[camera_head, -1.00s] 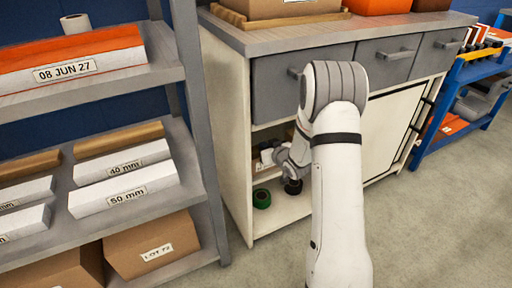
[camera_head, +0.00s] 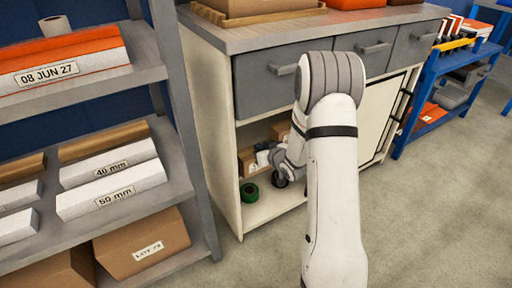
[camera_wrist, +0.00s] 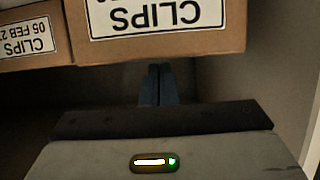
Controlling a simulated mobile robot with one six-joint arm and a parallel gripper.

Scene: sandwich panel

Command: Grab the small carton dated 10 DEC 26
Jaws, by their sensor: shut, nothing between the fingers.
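In the wrist view, a brown carton (camera_wrist: 160,45) with a white "CLIPS" label appears upside down, cut off by the top edge. Left of it is another carton (camera_wrist: 30,50) labelled "CLIPS" and "05 FEB 2", the last digit unclear. No label reading 10 DEC 26 can be read. My gripper (camera_wrist: 155,72) is shut and empty, its dark fingers just below the larger carton's edge in the picture; I cannot tell if they touch it. In the head view, my gripper reaches into the open cupboard bay, where small cartons (camera_head: 247,163) stand, partly hidden by my arm.
The grey drawers (camera_head: 270,83) and worktop (camera_head: 290,35) are above. A grey shelf rack (camera_head: 185,140) stands at left, a blue rack (camera_head: 430,105) at right. Floor at right is clear.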

